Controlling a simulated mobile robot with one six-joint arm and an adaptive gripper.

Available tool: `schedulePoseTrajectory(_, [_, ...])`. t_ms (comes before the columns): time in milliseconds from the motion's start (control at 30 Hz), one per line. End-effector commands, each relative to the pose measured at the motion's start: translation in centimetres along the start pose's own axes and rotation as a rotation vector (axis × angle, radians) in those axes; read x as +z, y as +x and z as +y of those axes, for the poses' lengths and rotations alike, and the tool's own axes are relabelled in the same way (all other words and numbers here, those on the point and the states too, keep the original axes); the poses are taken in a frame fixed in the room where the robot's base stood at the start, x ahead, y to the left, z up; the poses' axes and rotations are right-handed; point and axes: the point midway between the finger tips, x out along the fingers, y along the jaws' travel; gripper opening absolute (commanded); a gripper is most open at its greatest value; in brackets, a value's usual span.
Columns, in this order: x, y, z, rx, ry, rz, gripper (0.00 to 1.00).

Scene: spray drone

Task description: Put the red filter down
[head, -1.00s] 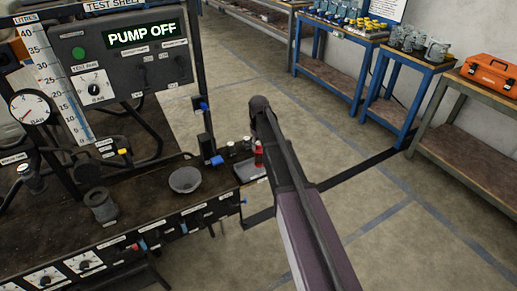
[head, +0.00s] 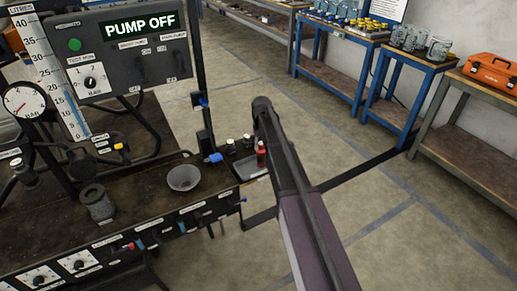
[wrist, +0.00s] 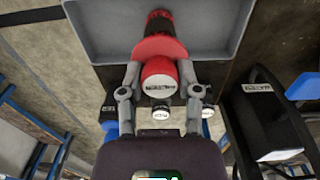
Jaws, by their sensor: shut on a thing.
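The red filter (head: 261,155) is at the right end of the test bench, by a grey tray (head: 252,171), partly covered by my arm. In the wrist view the red filter (wrist: 158,83) is between the two fingers of my gripper (wrist: 159,75), which is shut on its red body. Its dark narrow end lies over the grey tray (wrist: 98,35). I cannot tell whether the filter touches the tray. In the head view my arm hides the gripper fingers.
Small capped jars (head: 231,146) stand beside the tray, near a blue fitting (head: 214,158). A grey bowl (head: 184,178) and a dark cylinder (head: 97,203) stand on the bench. The control panel (head: 130,50) reads PUMP OFF. The floor (head: 420,240) to the right is clear.

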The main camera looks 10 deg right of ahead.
Motion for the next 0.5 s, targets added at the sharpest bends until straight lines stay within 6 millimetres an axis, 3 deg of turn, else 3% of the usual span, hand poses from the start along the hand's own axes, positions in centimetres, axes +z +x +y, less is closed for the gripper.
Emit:
schedulePoseTrajectory(467, [0.01, 0.42, 0.04, 0.000, 0.001, 0.000, 0.00])
schedulePoseTrajectory(500, [0.01, 0.42, 0.05, 0.000, 0.001, 0.000, 0.47])
